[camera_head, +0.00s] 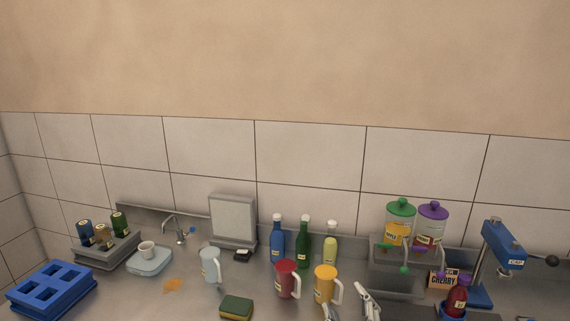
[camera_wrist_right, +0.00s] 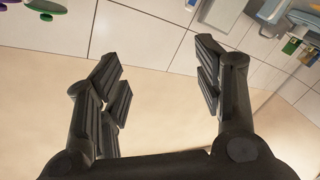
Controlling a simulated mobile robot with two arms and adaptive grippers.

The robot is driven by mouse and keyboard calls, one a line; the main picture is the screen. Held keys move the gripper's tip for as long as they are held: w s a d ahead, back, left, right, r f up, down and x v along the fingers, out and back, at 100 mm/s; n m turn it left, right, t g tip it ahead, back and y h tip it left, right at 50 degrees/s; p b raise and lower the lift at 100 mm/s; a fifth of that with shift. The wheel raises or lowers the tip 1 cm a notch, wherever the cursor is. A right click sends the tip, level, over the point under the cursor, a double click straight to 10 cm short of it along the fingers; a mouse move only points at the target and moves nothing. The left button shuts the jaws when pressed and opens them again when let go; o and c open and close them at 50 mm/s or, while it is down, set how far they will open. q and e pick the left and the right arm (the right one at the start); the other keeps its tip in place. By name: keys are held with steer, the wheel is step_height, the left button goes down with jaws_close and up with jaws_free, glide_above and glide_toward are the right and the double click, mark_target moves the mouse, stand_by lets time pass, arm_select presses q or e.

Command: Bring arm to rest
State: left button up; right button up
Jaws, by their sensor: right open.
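My right gripper (camera_head: 348,302) shows at the bottom edge of the head view, in front of the yellow pitcher (camera_head: 325,285). In the right wrist view my right gripper (camera_wrist_right: 160,80) has its two black fingers spread wide apart with nothing between them. My left gripper is in neither view.
A red pitcher (camera_head: 286,279), a pale blue pitcher (camera_head: 210,265) and three bottles (camera_head: 304,247) stand mid-counter. A green sponge (camera_head: 236,307) lies in front. Two dispensers (camera_head: 401,224) and a blue press (camera_head: 500,246) stand right. A blue crate (camera_head: 52,288) stands left.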

steer(key=s+d+f+m+g+h, duration=0.2)
steer(key=s+d+f+m+g, duration=0.15)
steer(key=s+f, duration=0.35)
steer(key=s+d+f+m+g+h, duration=0.1)
steer(key=s+d+f+m+g, duration=0.2)
steer(key=s+f, duration=0.45)
steer(key=s+f+g, duration=0.4)
steer(key=s+g, duration=0.3)
steer(key=s, duration=0.9)
step_height(320, 180, down, 30)
steer(key=s+g+b, duration=0.1)
steer(key=g+b, duration=0.1)
steer(key=b, duration=0.2)
steer(key=s+d+f+b, duration=0.1)
steer(key=s+f, duration=0.7)
steer(key=f, duration=0.1)
steer(key=s+d+f+b, duration=0.1)
steer(key=s+d+f, duration=0.1)
steer(key=s+f, duration=0.7)
steer(key=shift+d+f+g+y+b, duration=0.3)
steer(key=shift+f+g+b, duration=0.05)
steer(key=shift+f, duration=0.3)
steer(key=shift+n, duration=0.25)
